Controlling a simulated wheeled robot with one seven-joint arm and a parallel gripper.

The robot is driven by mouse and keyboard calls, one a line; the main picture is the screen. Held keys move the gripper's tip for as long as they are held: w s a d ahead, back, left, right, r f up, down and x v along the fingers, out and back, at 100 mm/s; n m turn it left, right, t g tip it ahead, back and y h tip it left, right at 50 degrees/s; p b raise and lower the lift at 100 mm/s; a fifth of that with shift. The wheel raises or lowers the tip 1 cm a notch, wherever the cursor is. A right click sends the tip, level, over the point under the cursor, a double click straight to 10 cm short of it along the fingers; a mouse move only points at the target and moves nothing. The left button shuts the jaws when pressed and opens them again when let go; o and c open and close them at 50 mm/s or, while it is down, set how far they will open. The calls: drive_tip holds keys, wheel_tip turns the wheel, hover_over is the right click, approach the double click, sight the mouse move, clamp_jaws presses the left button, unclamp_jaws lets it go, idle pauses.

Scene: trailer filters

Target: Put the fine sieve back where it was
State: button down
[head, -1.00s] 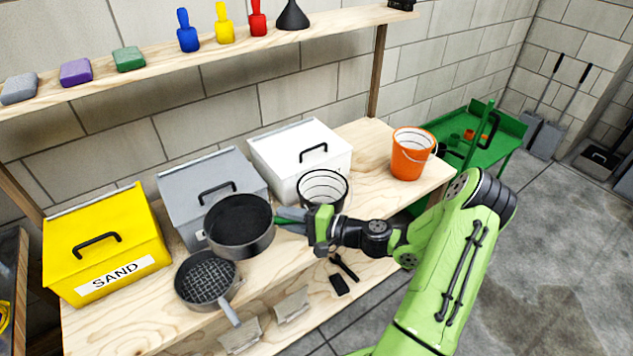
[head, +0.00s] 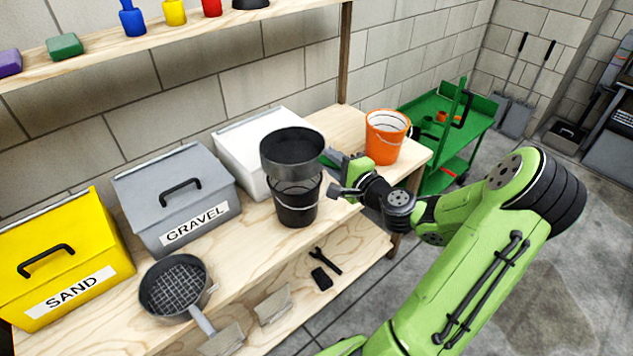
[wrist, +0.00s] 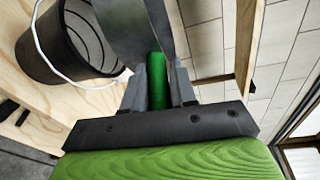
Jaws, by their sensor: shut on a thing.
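The fine sieve (head: 292,150) is a round dark pan with a plain dark inside and a green handle. It is in the air, level, above or just behind the rim of a black bucket (head: 296,208); I cannot tell whether they touch. My gripper (head: 336,165) is shut on the green handle, to the right of the pan. In the wrist view the handle (wrist: 157,82) sits between both fingers, and part of the grey pan wall (wrist: 133,25) shows ahead. A coarse sieve (head: 174,288) with wide mesh and a grey handle rests on the bench.
A yellow sand bin (head: 62,262), a grey gravel bin (head: 178,198) and a white bin (head: 232,145) line the bench's back. An orange bucket (head: 386,137) stands to the right. Bare bench top (head: 240,245) lies between the coarse sieve and the black bucket.

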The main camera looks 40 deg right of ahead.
wheel_tip(320, 180, down, 6)
drive_tip(key=shift+r+b, duration=0.2)
drive_tip(key=shift+b, duration=0.75)
drive_tip(key=c, duration=0.9)
unclamp_jaws()
